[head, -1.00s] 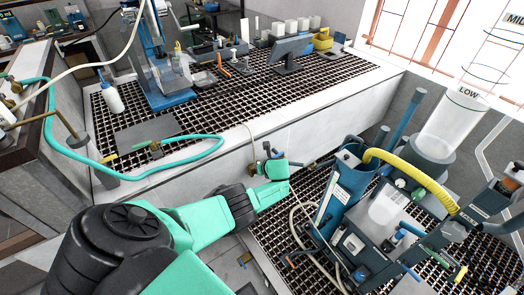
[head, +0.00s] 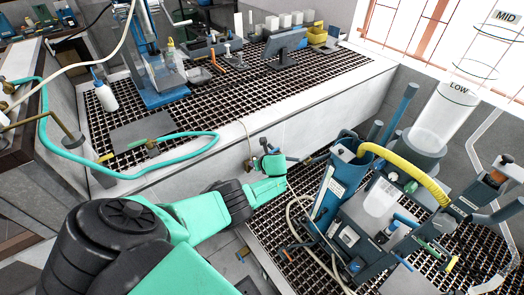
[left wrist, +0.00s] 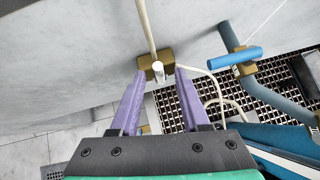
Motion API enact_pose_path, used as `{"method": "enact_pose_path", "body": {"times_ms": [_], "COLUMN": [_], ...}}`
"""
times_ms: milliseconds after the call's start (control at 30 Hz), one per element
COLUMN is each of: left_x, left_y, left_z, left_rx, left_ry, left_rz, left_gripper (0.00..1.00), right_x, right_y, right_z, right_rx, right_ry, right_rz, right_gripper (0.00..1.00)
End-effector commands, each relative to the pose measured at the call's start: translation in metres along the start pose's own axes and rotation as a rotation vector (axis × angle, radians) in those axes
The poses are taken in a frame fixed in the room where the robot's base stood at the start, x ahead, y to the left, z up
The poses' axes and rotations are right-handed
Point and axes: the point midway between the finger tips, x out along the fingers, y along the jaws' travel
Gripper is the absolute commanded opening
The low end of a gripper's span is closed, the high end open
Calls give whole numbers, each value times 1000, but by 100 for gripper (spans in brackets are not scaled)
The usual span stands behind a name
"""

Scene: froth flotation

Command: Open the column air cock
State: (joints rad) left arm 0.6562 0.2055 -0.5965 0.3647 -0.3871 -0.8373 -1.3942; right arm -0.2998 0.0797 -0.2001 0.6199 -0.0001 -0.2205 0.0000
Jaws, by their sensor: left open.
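A small brass cock with a white stub (left wrist: 158,68) sits against the pale wall in the left wrist view, with a pale hose rising from it and another curving right. My left gripper (left wrist: 160,73) is open, its two purple fingers on either side of the brass body. I cannot tell whether they touch it. In the head view my left gripper (head: 271,164) is at the wall below the bench, with its fingers largely hidden. A clear column (head: 445,118) marked LOW and MID stands at the right. My right gripper is not in view.
A blue-handled brass valve (left wrist: 236,57) on a blue pipe is close to the right of my fingers. A machine with a yellow hose (head: 425,178) stands on the floor grating. The bench (head: 300,108) has a raised pale edge. A teal hose (head: 100,172) loops at the left.

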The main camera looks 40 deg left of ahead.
Motion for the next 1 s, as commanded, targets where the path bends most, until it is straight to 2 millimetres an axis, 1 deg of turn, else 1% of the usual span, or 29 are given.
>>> {"method": "enact_pose_path", "body": {"times_ms": [33, 167, 200, 267, 300, 400, 500, 600, 667, 1000], "left_x": [-15, -47, -59, -76, -88, -110, -126, -135, -137, -136], "left_y": [0, 0, 1, 0, 0, 0, 0, 1, 1, 0], "left_z": [6, 9, 10, 9, 9, 6, 3, 2, 2, 2], "left_rx": [2, 1, 1, 1, -1, 0, 0, -1, -1, -1], "left_ry": [2, 2, 2, 2, 2, 1, 0, -1, -1, -2], "left_rz": [0, -2, -2, -3, -3, -3, -1, 0, 1, 1], "left_gripper": [46, 46, 46, 46, 46, 46, 46, 46, 46, 46], "right_x": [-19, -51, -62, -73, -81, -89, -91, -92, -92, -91], "right_y": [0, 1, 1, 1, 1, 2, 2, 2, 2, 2], "right_z": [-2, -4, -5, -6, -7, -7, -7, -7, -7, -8], "right_rx": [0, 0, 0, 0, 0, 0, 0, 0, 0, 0], "right_ry": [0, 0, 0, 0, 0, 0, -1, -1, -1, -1], "right_rz": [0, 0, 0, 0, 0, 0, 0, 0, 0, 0], "right_gripper": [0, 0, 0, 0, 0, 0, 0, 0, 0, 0]}}
